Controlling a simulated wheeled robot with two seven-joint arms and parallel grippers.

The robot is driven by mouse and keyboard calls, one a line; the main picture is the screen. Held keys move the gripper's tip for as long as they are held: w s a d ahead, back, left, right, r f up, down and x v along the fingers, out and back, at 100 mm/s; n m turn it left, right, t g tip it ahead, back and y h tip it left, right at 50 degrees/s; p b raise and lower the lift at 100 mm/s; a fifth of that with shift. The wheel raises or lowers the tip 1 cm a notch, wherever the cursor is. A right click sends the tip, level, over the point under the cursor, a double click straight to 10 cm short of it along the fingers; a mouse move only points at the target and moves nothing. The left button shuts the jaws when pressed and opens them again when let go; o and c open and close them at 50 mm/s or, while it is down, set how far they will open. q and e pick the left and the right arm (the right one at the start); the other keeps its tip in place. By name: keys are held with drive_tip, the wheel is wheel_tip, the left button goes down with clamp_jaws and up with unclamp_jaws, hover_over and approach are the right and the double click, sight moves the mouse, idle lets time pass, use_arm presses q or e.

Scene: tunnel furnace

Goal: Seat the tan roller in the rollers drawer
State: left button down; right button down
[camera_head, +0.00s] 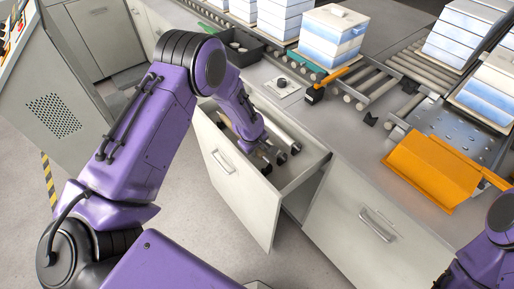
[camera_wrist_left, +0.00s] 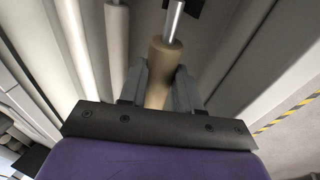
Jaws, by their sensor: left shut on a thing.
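The tan roller (camera_wrist_left: 162,65) has a bare metal shaft end and sits between the two fingers of my left gripper (camera_wrist_left: 160,82) in the left wrist view. My left gripper (camera_head: 267,157) reaches down into the open rollers drawer (camera_head: 238,190) in the head view and is shut on the roller. The arm and gripper hide much of the roller there. I cannot tell whether the roller touches the drawer floor. My right gripper is out of view; only part of that arm shows at the lower right.
Pale rollers lie in the drawer, one (camera_wrist_left: 117,40) beside the tan roller. A closed drawer (camera_head: 375,225) is to the right. The counter above holds a dark bin (camera_head: 238,48), a conveyor (camera_head: 375,80), white-blue stacks (camera_head: 333,35) and an orange scoop-shaped piece (camera_head: 432,170).

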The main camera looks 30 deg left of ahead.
use_arm(q)
drive_tip(key=shift+d+f+b, duration=0.15)
drive_tip(key=shift+f+b, duration=0.5)
drive_tip(key=shift+f, duration=0.3)
drive_tip(key=shift+f+b, duration=1.05)
drive_tip(key=shift+f, duration=0.45)
drive_tip(key=shift+s, duration=0.1)
drive_tip(key=c, duration=0.8)
unclamp_jaws()
drive_tip(key=shift+o, duration=0.4)
drive_tip(key=b+v, duration=0.1)
drive_tip(key=v, duration=0.9)
drive_tip(key=shift+r, duration=0.2)
